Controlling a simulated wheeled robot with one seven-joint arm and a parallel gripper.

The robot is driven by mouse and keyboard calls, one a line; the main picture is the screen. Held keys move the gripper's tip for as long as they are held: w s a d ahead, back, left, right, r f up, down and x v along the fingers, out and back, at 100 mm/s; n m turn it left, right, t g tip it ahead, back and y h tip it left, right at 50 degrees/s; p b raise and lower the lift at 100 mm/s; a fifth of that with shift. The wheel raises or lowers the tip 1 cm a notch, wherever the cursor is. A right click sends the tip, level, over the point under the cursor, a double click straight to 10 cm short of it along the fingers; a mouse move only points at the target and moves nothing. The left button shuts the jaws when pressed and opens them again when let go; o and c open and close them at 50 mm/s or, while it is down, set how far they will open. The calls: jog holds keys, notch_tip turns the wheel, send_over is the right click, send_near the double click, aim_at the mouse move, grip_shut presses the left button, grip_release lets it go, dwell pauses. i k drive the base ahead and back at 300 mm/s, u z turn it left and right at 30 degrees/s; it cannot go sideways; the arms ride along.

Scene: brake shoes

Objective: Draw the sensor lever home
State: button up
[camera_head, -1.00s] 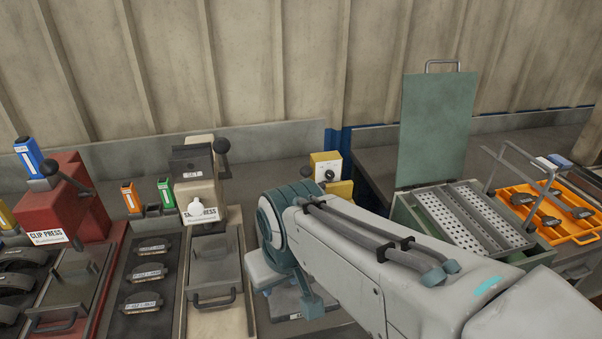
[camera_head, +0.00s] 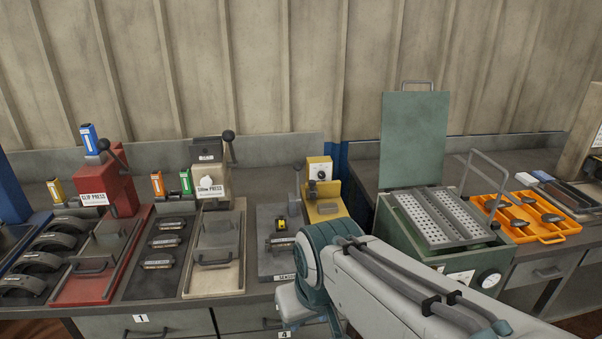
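The sensor station is a grey plate (camera_head: 272,265) on the bench, with a label at its front edge that seems to read "SENSOR" and is partly cut off by my arm. A brake pad (camera_head: 281,241) lies on it with a small yellow-and-black part (camera_head: 281,223) just behind. A yellow press body (camera_head: 325,205) with a white dial box (camera_head: 319,169) stands at its right. A thin grey lever (camera_head: 297,185) with a dark knob rises upright at the body's left. My arm crosses in front of the plate's right side. My gripper's fingers are not visible.
At the left are a red clip press (camera_head: 117,190) and a cream shim press (camera_head: 212,183), each with a ball-ended lever. A green box with an open lid (camera_head: 414,135) and an orange tray (camera_head: 548,237) stand at the right. My arm fills the lower right foreground.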

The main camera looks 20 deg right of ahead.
aim_at(297, 166)
jog(key=z, duration=0.4)
jog(key=i, duration=1)
